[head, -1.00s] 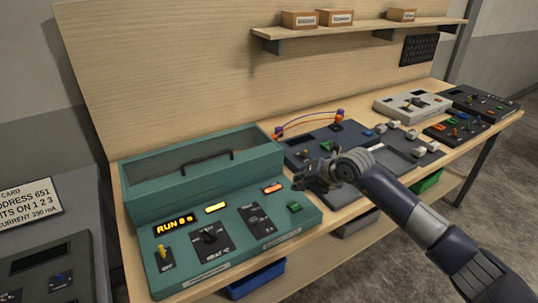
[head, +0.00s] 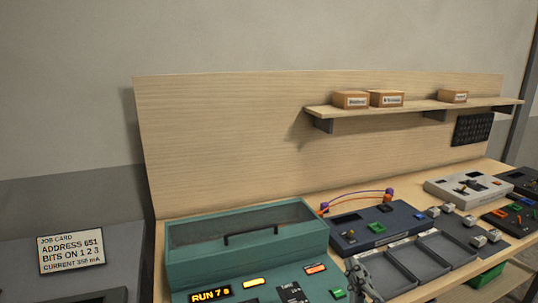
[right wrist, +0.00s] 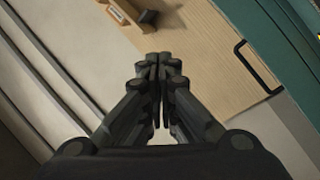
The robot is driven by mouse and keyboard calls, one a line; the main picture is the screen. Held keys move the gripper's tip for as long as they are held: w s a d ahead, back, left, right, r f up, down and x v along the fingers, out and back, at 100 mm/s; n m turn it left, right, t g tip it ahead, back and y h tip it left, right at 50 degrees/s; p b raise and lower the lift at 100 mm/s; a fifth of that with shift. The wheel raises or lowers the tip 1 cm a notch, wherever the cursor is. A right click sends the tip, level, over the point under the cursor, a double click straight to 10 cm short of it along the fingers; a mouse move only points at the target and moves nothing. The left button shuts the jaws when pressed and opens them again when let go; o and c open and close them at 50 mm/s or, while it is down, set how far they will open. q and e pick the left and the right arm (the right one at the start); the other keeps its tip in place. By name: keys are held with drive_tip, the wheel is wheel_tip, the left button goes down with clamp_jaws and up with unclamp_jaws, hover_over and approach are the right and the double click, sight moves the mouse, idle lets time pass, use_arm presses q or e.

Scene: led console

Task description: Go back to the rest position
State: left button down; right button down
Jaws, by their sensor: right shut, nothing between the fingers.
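My right gripper (head: 362,285) shows at the bottom edge of the head view, just right of the teal console (head: 190,262). In the right wrist view its fingers (right wrist: 160,62) are together with nothing between them. Part of the teal console (right wrist: 268,22) and its dark handle (right wrist: 258,68) show at the upper right there, apart from the fingers. The console's display (head: 211,294) reads "RUN 7 s" in the head view, and its lower panel is cut off. My left gripper is not in view.
A dark blue console (head: 365,240) with arched wires, grey trays (head: 445,248) and a light grey console (head: 470,187) stand along the bench. A shelf (head: 415,109) with small boxes is on the back panel. A job card (head: 71,252) stands at the left.

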drive_tip(key=s+d+f+m+g+h, duration=0.1)
drive_tip(key=s+d+f+m+g, duration=0.2)
drive_tip(key=s+f+g, duration=0.35)
drive_tip(key=s+d+f+m+g+h, duration=0.2)
drive_tip(key=s+f+m+g, duration=0.15)
drive_tip(key=s+f, duration=0.55)
drive_tip(key=s+a+f+g+y, duration=0.2)
drive_tip(key=s+f+g, duration=0.15)
drive_tip(key=s, duration=0.45)
drive_tip(key=s+a+f+g+y, duration=0.1)
drive_tip(key=s+a+f+g, duration=0.15)
drive_tip(key=s+f, duration=0.35)
wheel_tip(320, 180, down, 26)
drive_tip(key=s+g+b, duration=0.2)
drive_tip(key=s+d+f, duration=0.2)
drive_tip(key=s+f, duration=0.6)
drive_tip(key=f, duration=0.1)
drive_tip(key=s+d+f+b, duration=0.1)
drive_tip(key=s+f, duration=0.8)
drive_tip(key=shift+d+f+g, duration=0.35)
drive_tip(key=shift+g, duration=0.05)
